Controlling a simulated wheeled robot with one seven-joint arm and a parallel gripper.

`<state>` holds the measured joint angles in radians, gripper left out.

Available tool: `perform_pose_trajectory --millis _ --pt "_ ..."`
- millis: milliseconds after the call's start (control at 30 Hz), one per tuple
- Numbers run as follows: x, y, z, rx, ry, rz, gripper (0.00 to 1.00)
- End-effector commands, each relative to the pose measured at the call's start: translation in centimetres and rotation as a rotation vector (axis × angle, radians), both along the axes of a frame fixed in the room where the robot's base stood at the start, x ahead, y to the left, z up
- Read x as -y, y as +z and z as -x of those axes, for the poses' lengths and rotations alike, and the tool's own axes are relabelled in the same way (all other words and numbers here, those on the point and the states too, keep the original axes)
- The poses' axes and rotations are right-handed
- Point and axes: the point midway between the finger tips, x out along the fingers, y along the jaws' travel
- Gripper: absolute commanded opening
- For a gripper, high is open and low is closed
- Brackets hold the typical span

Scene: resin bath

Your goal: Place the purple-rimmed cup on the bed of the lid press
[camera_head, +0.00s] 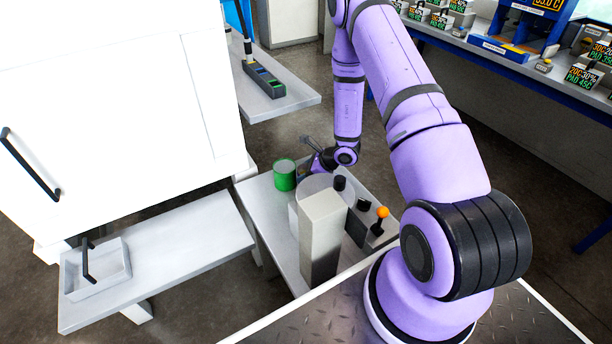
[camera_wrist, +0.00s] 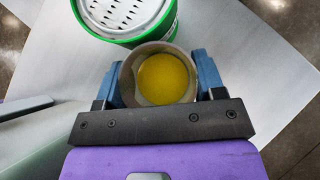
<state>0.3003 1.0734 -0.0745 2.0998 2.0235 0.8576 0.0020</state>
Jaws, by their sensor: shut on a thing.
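My gripper (camera_wrist: 162,82) has its blue fingers on either side of a small round cup (camera_wrist: 128,85) and is shut on it. The cup holds yellow stuff, and its rim looks grey-beige here; I cannot make out purple. In the head view my gripper (camera_head: 318,162) is low over the grey table, just right of the green canister, and the cup cannot be made out. A grey block-like machine (camera_head: 321,235) with a pale round top and an orange-knobbed lever (camera_head: 382,212) stands nearer, perhaps the lid press. Its bed cannot be made out.
A green canister (camera_head: 285,174) stands close beside my gripper; in the wrist view its perforated top (camera_wrist: 122,14) is just beyond the cup. A large white cabinet (camera_head: 120,110) is at left, with a shallow tray (camera_head: 118,258) on the bench below. The grey table (camera_head: 262,205) has bare room at left.

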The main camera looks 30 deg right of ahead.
Motion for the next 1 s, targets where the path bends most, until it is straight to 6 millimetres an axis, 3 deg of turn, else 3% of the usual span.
perform_pose_trajectory --millis 367,1000 --pt "0.0 2.9 -0.1 0.002 -0.001 0.001 0.36" --pt "0.1 12.6 -0.1 0.004 0.0 0.002 0.36"
